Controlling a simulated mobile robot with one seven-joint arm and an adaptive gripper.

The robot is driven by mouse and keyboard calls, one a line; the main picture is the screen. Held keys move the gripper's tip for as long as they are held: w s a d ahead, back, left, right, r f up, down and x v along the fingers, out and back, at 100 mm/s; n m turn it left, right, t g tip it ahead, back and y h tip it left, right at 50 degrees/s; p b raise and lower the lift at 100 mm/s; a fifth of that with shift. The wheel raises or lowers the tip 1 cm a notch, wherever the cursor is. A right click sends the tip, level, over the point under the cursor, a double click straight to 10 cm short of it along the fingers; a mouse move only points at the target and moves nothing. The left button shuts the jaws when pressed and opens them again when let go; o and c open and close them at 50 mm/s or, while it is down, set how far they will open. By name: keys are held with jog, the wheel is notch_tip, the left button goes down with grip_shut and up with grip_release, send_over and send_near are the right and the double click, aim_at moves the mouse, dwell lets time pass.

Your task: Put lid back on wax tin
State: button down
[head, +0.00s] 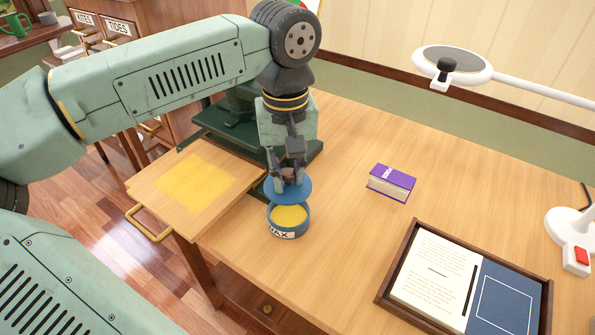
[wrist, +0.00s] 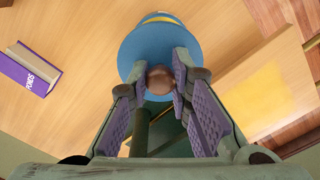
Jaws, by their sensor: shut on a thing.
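The wax tin (head: 288,224) is a round blue tin with a "WAX" label and yellow wax inside, standing open on the wooden table. The blue lid (head: 289,196) is a flat disc with a brown knob. My gripper (head: 289,178) is shut on the lid's knob and holds the lid above the tin, over its far part. The front of the yellow wax still shows. In the wrist view the knob (wrist: 160,80) sits between the fingers, and the lid (wrist: 150,45) hides most of the tin. Whether the lid touches the rim cannot be told.
A purple book (head: 391,183) lies right of the tin. A wooden tray (head: 455,280) with an open book is at the front right. A pull-out board (head: 170,205) with a yellow patch is at the left. A white lamp (head: 570,240) stands far right. Table around the tin is clear.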

jog(key=shift+f, duration=0.15)
jog(key=shift+f+b, duration=2.4)
jog(key=shift+f, duration=0.7)
jog(key=shift+f+b, duration=0.15)
jog(key=shift+b, duration=0.2)
jog(key=c, duration=1.4)
grip_release()
jog(key=shift+o, duration=0.6)
jog(key=o, duration=0.4)
